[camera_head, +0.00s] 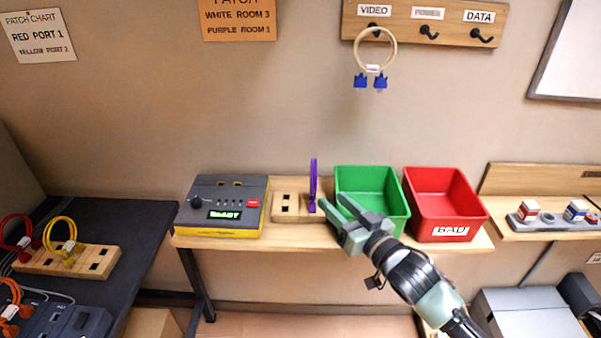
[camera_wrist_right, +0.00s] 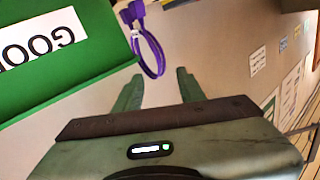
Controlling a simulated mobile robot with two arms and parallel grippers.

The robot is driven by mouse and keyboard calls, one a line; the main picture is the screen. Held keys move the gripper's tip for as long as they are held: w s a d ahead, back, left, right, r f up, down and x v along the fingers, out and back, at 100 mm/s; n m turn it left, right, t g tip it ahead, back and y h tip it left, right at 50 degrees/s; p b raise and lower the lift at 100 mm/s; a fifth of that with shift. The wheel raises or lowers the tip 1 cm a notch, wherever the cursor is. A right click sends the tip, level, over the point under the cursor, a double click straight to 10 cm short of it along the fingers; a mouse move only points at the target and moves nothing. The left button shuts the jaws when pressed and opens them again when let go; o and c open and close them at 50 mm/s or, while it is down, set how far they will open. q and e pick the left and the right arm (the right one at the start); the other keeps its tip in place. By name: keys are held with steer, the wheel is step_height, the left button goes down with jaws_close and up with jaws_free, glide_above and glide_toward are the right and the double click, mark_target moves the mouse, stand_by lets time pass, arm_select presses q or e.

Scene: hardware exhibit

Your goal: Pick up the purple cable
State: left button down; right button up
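The purple cable (camera_head: 313,182) stands upright at the right end of a wooden socket block (camera_head: 279,206) on the wooden table. In the right wrist view the purple cable (camera_wrist_right: 152,52) is a loop with purple plugs at one end, ahead of the fingertips. My right gripper (camera_head: 332,202) is open and empty, just right of the cable and in front of the green bin (camera_head: 389,225). It also shows open in the right wrist view (camera_wrist_right: 160,82), with the cable beyond the fingers and not between them. My left gripper is in neither view.
A grey and yellow tester (camera_head: 228,190) stands left of the socket block. A red bin (camera_head: 470,215) stands right of the green one. A cream cable (camera_head: 375,48) hangs on a wall hook. A dark table at left holds red, yellow and orange cables.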

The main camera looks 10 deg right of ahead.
mark_target(312, 181)
steer(key=p+x, duration=0.1)
steer(key=x, duration=0.5)
steer(key=shift+w+a+r+p, duration=0.1)
steer(key=shift+w+r+p, duration=0.15)
steer(key=shift+p, duration=0.1)
steer(key=shift+w+f, duration=0.15)
steer(key=shift+w, duration=0.15)
steer(key=p+x, duration=0.1)
steer(key=x, duration=0.3)
steer(key=shift+w+a+f+p, duration=0.15)
steer(key=shift+w+a+p, duration=0.05)
steer(key=shift+w+p, duration=0.15)
steer(key=shift+w+f, duration=0.1)
steer(key=shift+w, duration=0.1)
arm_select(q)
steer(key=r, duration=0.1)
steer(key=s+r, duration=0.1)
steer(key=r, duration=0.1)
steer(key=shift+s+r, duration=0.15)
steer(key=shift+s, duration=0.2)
arm_select(e)
jaws_close()
